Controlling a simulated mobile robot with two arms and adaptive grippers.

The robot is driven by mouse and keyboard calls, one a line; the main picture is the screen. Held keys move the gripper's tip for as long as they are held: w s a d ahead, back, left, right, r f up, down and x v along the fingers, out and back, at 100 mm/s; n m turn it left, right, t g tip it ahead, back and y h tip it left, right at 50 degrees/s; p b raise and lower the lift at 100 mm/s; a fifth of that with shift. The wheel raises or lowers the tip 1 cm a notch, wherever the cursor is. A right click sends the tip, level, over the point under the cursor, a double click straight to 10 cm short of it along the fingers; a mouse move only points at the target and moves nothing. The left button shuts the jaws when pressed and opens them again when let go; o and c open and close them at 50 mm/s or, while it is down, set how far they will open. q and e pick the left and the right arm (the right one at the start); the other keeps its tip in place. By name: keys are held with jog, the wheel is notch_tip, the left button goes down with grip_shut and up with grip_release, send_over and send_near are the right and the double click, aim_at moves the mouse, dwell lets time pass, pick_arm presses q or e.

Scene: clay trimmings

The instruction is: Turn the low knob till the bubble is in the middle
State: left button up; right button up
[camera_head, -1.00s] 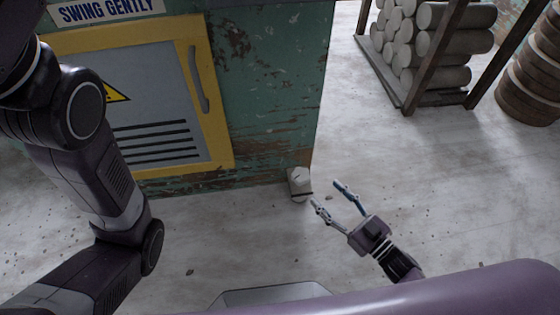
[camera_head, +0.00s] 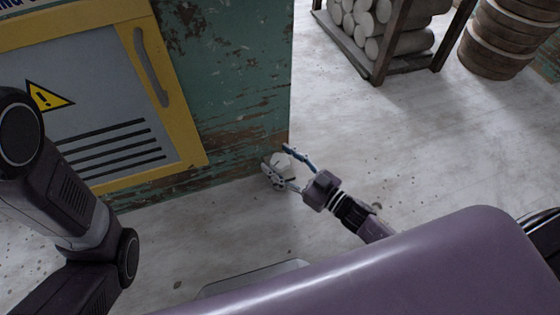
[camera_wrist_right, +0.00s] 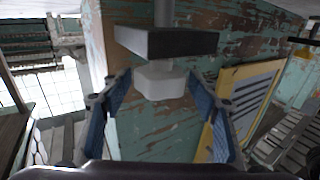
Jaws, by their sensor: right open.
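The low knob (camera_head: 284,164) is a small pale, faceted knob at the foot of the green cabinet's near right corner. In the right wrist view the knob (camera_wrist_right: 161,82) shows white below a dark block (camera_wrist_right: 166,42). My right gripper (camera_head: 277,156) is open, with a finger on either side of the knob. In the wrist view a gap shows between the knob and each finger, so the fingers are not closed on it. No bubble or level shows in any view. My left arm is at the left, but its gripper is out of frame.
The green cabinet (camera_head: 235,85) has worn paint and a yellow-framed door (camera_head: 185,120) with a handle. A rack of pale rolls (camera_head: 375,30) and stacked brown rounds (camera_head: 500,38) stand at the back right. The pale floor (camera_head: 390,130) between is clear.

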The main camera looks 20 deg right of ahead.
jog(key=shift+c, duration=0.4)
jog(key=c, duration=1.1)
jog(key=shift+n, duration=0.3)
